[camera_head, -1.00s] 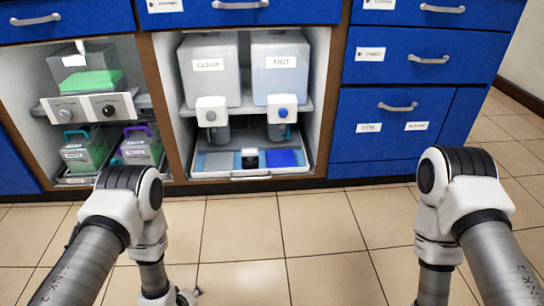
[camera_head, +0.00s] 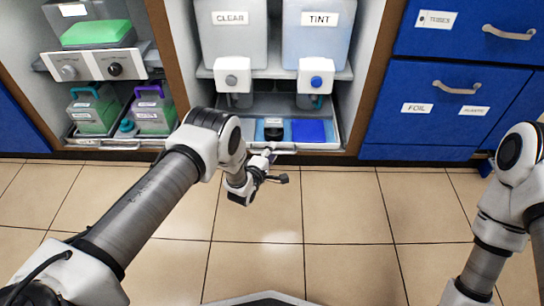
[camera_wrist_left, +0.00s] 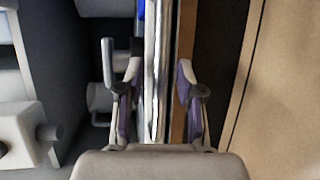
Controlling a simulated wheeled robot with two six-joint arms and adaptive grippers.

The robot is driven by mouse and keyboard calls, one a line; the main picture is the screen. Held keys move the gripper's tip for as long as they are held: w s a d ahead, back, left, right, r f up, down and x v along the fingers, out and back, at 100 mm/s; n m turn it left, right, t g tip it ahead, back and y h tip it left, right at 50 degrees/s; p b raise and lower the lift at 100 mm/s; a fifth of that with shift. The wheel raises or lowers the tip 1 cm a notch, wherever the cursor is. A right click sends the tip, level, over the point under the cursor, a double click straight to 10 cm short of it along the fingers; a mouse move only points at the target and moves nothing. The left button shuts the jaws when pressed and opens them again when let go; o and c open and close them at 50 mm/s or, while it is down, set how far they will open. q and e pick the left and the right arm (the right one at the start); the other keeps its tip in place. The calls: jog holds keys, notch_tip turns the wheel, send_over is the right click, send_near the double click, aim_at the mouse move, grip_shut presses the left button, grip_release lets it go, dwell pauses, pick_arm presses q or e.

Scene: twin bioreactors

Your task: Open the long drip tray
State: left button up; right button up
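The long drip tray (camera_head: 333,128) sits low in the middle cabinet bay, under the CLEAR and TINT containers. Blue pads and a small dark round item lie in it. My left gripper (camera_head: 277,166) is at the tray's front edge, and my left arm hides the tray's left part. In the left wrist view, the tray's shiny front rim (camera_wrist_left: 156,75) runs between the two fingers of my left gripper (camera_wrist_left: 159,95). The fingers are apart, with a clear gap on the right side of the rim. My right gripper is out of view.
The CLEAR container (camera_head: 232,35) and TINT container (camera_head: 318,35) stand on a shelf above, each with a tap over the tray. Green-filled containers (camera_head: 93,110) stand in the left bay. Blue drawers (camera_head: 440,90) are at right. The tiled floor (camera_head: 340,220) in front is free.

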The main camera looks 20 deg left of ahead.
pick_arm(q)
grip_shut()
